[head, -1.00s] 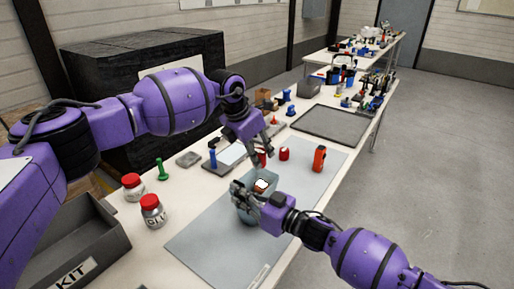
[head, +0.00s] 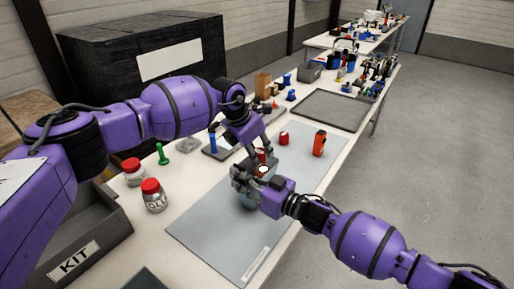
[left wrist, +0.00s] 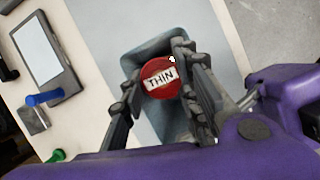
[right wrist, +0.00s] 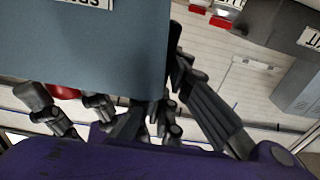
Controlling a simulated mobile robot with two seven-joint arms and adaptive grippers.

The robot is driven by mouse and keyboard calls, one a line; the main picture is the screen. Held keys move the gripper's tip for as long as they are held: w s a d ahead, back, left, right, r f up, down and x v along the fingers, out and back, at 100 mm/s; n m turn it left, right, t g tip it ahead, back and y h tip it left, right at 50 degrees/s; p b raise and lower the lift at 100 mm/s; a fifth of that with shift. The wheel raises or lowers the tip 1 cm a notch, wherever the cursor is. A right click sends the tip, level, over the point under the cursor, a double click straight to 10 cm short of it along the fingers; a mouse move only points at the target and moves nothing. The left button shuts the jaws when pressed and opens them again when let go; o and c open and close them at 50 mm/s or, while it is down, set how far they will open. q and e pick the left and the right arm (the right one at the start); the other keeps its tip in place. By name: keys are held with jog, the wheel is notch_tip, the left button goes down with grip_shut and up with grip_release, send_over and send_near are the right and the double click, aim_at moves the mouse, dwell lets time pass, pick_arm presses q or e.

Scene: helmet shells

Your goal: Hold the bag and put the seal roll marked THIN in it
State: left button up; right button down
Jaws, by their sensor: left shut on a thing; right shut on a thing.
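The seal roll marked THIN (left wrist: 160,78) is red with a white label. My left gripper (head: 257,150) is shut on it, with a finger on each side in the left wrist view (left wrist: 158,62). The roll (head: 261,156) is over the mouth of the blue-grey bag (left wrist: 150,52); how far it reaches into the bag, I cannot tell. The bag's side (right wrist: 80,50) fills the upper left of the right wrist view. A small orange and white patch shows at the bag's mouth.
Another red roll (head: 283,138) and an orange device (head: 319,144) stand on the grey mat (head: 215,240). Two red-lidded jars (head: 154,197), a green piece (head: 161,154) and a KIT bin (head: 100,232) are at left. A dark tray (head: 323,107) lies further back.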

pick_arm(q)
jog(key=shift+f, duration=1.25)
jog(key=o, duration=1.1)
jog(key=shift+a+r, duration=0.1)
jog(key=v, duration=1.2)
pick_arm(e)
jog(key=c, duration=1.9)
grip_release()
jog(key=shift+o, duration=0.2)
